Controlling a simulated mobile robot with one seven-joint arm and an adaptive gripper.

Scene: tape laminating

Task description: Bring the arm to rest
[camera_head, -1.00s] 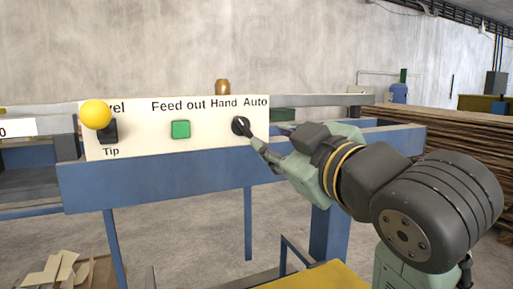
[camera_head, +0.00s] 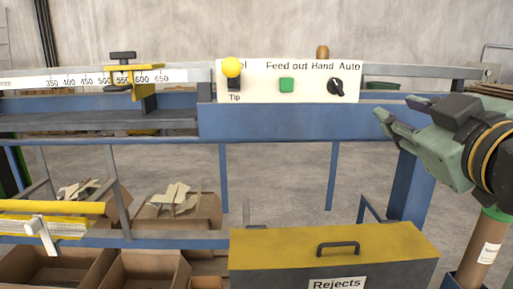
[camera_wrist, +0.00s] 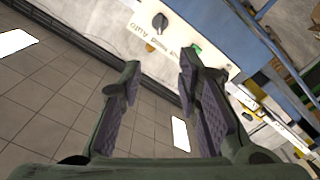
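My gripper (camera_head: 393,113) is at the right side of the head view, in front of the blue beam and to the right of the control panel (camera_head: 258,92). The wrist view shows its two fingers (camera_wrist: 160,95) spread apart with nothing between them. The white panel bears a yellow-knobbed lever (camera_head: 231,68), a green Feed out button (camera_head: 287,85) and a black Hand/Auto switch (camera_head: 336,87). My gripper is apart from the switch. The switch also shows beyond the fingers in the wrist view (camera_wrist: 160,22).
A yellow-topped Rejects box (camera_head: 330,245) stands low in front. Cardboard boxes (camera_head: 180,212) with scraps stand on the left below the beam. A ruler rail (camera_head: 95,80) with a yellow stop runs along the upper left. Grey floor shows under the beam.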

